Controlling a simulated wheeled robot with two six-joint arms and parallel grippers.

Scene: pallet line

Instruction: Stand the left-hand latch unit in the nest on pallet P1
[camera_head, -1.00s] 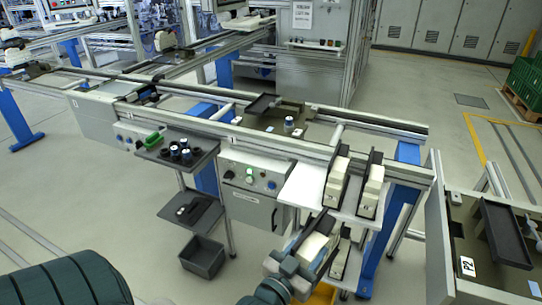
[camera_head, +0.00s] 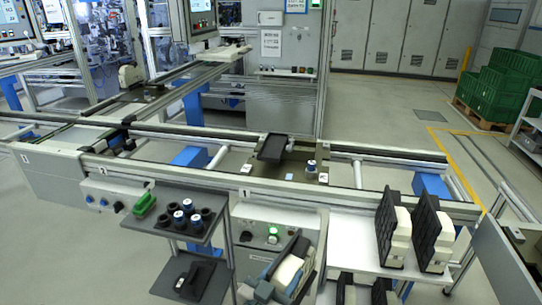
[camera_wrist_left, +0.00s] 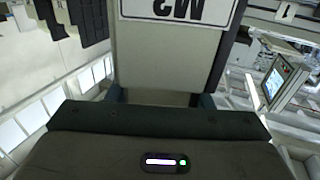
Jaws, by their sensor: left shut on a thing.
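My left gripper (camera_head: 272,289) is at the bottom of the head view, shut on a latch unit (camera_head: 289,270) with a cream body and a black side. The unit is tilted and held in front of the control box. In the left wrist view its pale face (camera_wrist_left: 168,62) with an upside-down label stands between the jaws. A pallet (camera_head: 262,175) lies on the conveyor at the middle, with a dark tilted plate (camera_head: 272,147) and a blue-topped cylinder (camera_head: 310,167) on it. No P1 mark is readable. My right gripper is not in view.
Two more latch units (camera_head: 392,235) (camera_head: 433,236) stand on the white shelf (camera_head: 345,232) at right. A dark tray (camera_head: 165,213) with several round parts and a green piece (camera_head: 144,204) is at left. The conveyor's front rail (camera_head: 230,181) lies between my left gripper and the pallet.

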